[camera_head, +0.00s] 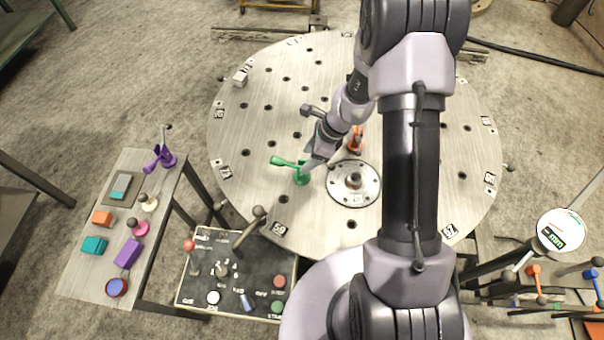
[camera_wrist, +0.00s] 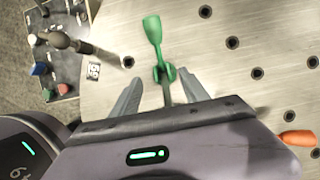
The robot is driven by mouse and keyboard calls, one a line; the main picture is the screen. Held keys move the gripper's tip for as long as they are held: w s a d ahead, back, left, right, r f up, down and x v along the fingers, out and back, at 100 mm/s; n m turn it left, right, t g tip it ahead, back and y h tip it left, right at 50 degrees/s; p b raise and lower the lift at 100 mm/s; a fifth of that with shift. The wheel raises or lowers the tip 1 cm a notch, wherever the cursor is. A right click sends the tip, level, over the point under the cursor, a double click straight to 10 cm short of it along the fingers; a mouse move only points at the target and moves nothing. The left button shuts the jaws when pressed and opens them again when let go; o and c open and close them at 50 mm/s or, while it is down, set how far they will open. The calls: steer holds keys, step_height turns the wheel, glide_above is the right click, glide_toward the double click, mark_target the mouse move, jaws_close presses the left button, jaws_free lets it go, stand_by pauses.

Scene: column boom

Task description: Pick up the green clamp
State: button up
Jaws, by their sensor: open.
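The green clamp (camera_head: 290,165) stands on the left part of the round, holed table (camera_head: 325,70), its handle pointing left. In the wrist view the green clamp (camera_wrist: 157,45) lies ahead of my gripper, with its lower part between the two fingers. My gripper (camera_head: 308,168) is right beside the clamp in the head view. In the wrist view my gripper (camera_wrist: 160,88) is open, with a finger on each side of the clamp. The gripper body hides part of the clamp's near end. Whether a finger touches it I cannot tell.
An orange clamp (camera_head: 356,140) stands just right of my gripper, partly behind my arm. A metal hub (camera_head: 354,183) sits at the table's middle. A control panel (camera_head: 237,270) with levers and a side table (camera_head: 92,270) with a purple clamp (camera_head: 160,158) stand left.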

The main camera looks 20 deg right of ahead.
mark_target(303, 163)
steer(key=b+x, duration=0.2)
steer(key=x, duration=0.3)
steer(key=shift+w+d+f, duration=0.1)
steer(key=shift+w+f, duration=0.1)
steer(key=shift+f, duration=0.05)
steer(key=shift+r, duration=0.15)
jaws_close()
steer(key=shift+r, duration=0.1)
step_height(303, 163, up, 4)
steer(key=shift+f+p, duration=0.1)
steer(key=shift+p, duration=0.85)
steer(key=s+d+r+b, duration=0.1)
steer(key=s+b, duration=0.2)
steer(key=s, duration=1.3)
steer(key=shift+d, duration=0.3)
